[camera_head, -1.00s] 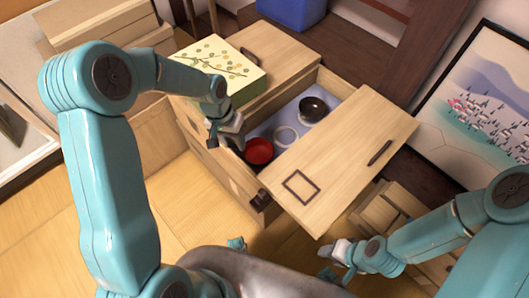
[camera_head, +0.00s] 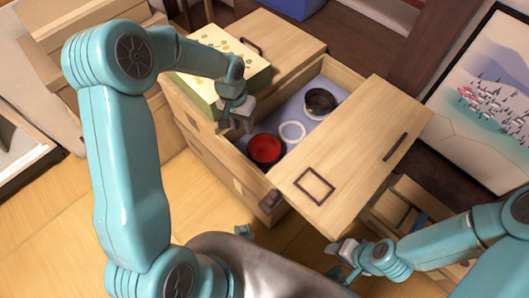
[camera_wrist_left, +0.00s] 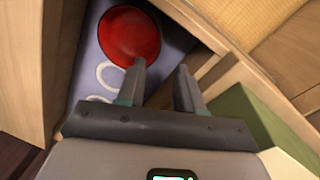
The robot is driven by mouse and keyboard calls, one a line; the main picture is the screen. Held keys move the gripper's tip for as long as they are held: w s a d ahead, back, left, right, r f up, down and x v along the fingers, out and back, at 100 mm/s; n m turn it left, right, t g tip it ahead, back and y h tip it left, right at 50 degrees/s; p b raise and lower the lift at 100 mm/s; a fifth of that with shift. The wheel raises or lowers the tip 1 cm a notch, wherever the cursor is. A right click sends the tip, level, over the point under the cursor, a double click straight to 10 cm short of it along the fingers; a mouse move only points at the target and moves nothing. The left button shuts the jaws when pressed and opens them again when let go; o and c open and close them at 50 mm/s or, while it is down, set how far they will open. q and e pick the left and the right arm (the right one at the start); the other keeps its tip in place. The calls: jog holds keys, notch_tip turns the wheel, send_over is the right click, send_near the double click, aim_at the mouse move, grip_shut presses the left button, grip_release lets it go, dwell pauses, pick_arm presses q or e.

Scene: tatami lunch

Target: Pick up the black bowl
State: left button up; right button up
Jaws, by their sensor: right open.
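The black bowl (camera_head: 320,101) sits upright in the far right part of an open drawer (camera_head: 345,85) with a pale lilac floor. It is out of the left wrist view. My left gripper (camera_head: 236,126) is over the drawer's left wall, left of the bowl and apart from it. Its two fingers are spread and empty in the left wrist view (camera_wrist_left: 161,80). My right gripper (camera_head: 338,262) is open and empty, low in front of the cabinet.
A red bowl (camera_head: 265,148) and a white ring (camera_head: 292,132) lie in the drawer between my left gripper and the black bowl. A patterned green box (camera_head: 218,68) stands on the cabinet beside my left gripper. A wooden panel (camera_head: 352,150) borders the drawer on the right.

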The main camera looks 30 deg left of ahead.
aim_at(250, 143)
pick_arm(q)
jog(key=f+b, duration=0.1)
jog(key=f, duration=0.2)
jog(key=d+f+b, duration=0.1)
jog(key=f, duration=0.3)
jog(key=f+b, duration=0.1)
jog(key=f, duration=0.2)
jog(key=shift+w+d+f, duration=0.2)
jog(key=shift+d+f, duration=0.1)
jog(key=shift+f, duration=0.1)
jog(key=shift+r, duration=0.1)
jog(key=shift+c, duration=0.7)
grip_shut()
